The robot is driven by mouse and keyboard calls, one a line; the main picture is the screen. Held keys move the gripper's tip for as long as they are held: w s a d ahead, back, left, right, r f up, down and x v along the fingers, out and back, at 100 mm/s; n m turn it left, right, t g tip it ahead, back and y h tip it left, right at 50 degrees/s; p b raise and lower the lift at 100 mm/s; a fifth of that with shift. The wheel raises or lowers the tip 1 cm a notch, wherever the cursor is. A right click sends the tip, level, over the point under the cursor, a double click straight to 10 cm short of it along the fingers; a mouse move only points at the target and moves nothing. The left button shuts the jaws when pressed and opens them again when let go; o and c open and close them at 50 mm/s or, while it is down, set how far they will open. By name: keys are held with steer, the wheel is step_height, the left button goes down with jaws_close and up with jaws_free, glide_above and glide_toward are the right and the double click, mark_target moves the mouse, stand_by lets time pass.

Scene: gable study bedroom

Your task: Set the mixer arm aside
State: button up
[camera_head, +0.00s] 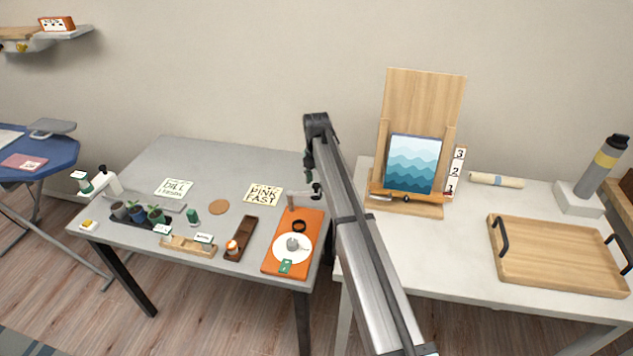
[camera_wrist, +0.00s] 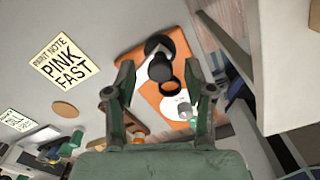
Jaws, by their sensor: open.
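An orange board (camera_head: 272,263) lies at the right end of the grey table. On it are a white disc (camera_head: 301,253) with a grey knob, a black ring (camera_head: 299,226) and a green tag. What looks like the mixer arm (camera_head: 303,193), a pale bar with a black end, stands at the board's far edge. Black round parts, apparently of this mixer arm (camera_wrist: 160,67), show in the wrist view. My gripper (camera_wrist: 158,74) is open, its fingers either side of these parts in the picture; contact and height are unclear. My gripper (camera_head: 309,168) is partly hidden by my arm in the head view.
The right table holds an easel (camera_head: 424,100), a wooden tray (camera_head: 555,255) and a bottle (camera_head: 603,165). The table's back left is clear.

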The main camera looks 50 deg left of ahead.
step_height(320, 180, up, 12)
stand_by(0.6)
steer(key=shift+s, duration=0.1)
